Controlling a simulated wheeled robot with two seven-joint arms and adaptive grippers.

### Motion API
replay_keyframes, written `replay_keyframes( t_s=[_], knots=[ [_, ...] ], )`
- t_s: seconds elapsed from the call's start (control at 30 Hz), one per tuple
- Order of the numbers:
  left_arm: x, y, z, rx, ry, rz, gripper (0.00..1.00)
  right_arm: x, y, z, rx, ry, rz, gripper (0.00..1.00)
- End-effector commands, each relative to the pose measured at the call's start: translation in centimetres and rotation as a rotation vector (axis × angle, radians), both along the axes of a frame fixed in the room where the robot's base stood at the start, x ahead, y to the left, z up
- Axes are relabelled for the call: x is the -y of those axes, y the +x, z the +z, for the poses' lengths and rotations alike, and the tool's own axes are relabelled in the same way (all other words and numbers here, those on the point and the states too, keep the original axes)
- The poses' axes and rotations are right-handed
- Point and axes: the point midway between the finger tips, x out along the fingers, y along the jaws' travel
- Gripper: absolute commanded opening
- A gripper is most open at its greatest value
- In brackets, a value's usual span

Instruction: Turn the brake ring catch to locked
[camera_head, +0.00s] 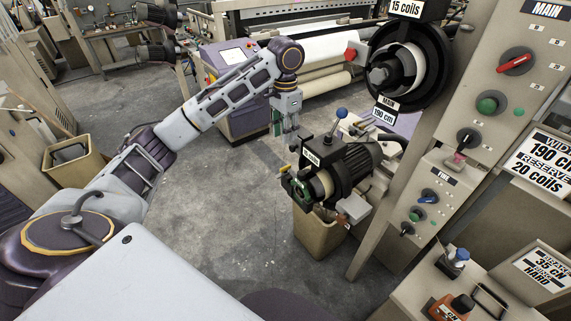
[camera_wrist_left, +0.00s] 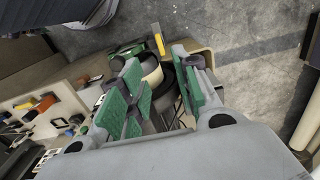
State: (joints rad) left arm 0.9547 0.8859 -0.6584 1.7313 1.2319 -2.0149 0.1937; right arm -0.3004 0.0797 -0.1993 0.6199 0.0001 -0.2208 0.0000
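The lower yarn feeder (camera_head: 350,168) has a dark ribbed body, a pale ring (camera_head: 322,185) and a green-edged front part (camera_head: 300,190). A small yellow tab (camera_wrist_left: 158,41) stands beyond my fingertips in the left wrist view; I cannot tell whether it is the brake ring catch, or its setting. My left gripper (camera_head: 285,138) points down, above and left of the feeder's front, apart from it. The left wrist view shows its green-padded fingers (camera_wrist_left: 158,92) spread, with nothing held and the feeder's pale ring beyond them. My right gripper is not in view.
The large black MAIN feeder (camera_head: 410,65) with a red knob (camera_head: 351,52) hangs above right. A blue-knobbed lever (camera_head: 341,113) rises behind the lower feeder. A control panel (camera_head: 490,110) stands at right, a beige bin (camera_head: 316,235) below.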

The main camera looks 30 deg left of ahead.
Motion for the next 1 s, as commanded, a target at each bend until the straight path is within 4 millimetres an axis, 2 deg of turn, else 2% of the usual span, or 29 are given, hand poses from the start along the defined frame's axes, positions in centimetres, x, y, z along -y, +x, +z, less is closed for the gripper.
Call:
replay_keyframes(
  t_s=[0.53,1.0],
  knots=[
    [0.1,0.1,-0.4,0.002,-0.002,0.007,0.31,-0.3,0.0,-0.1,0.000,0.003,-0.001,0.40],
    [0.1,0.1,-3.5,0.002,-0.003,0.007,0.31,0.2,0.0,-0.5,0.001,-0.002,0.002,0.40]
  ],
)
